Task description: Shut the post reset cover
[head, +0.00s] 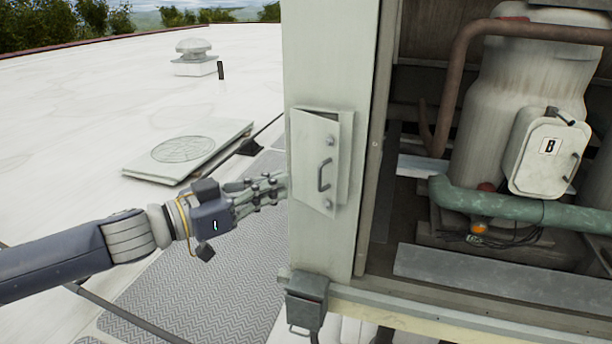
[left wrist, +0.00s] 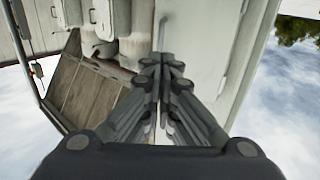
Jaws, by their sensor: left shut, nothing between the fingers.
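The post reset cover (head: 315,164) is a small pale grey-green panel with a dark bar handle and round fasteners, on the front of the post (head: 322,60). It stands at an angle to its frame, slightly ajar, with a gap at its top and right side. My left gripper (head: 284,187) is shut and empty, its fingertips close to the cover's left edge at handle height; I cannot tell if they touch. In the left wrist view the shut fingers (left wrist: 166,62) point toward a pale surface and a thin curved bar. My right gripper is not in view.
Right of the post is an open bay with a tank (head: 500,110), a white box marked B (head: 545,150) and a green pipe (head: 510,207). A small grey box (head: 307,300) hangs below the cover. A flat hatch (head: 180,152) lies on the roof; open roof lies left.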

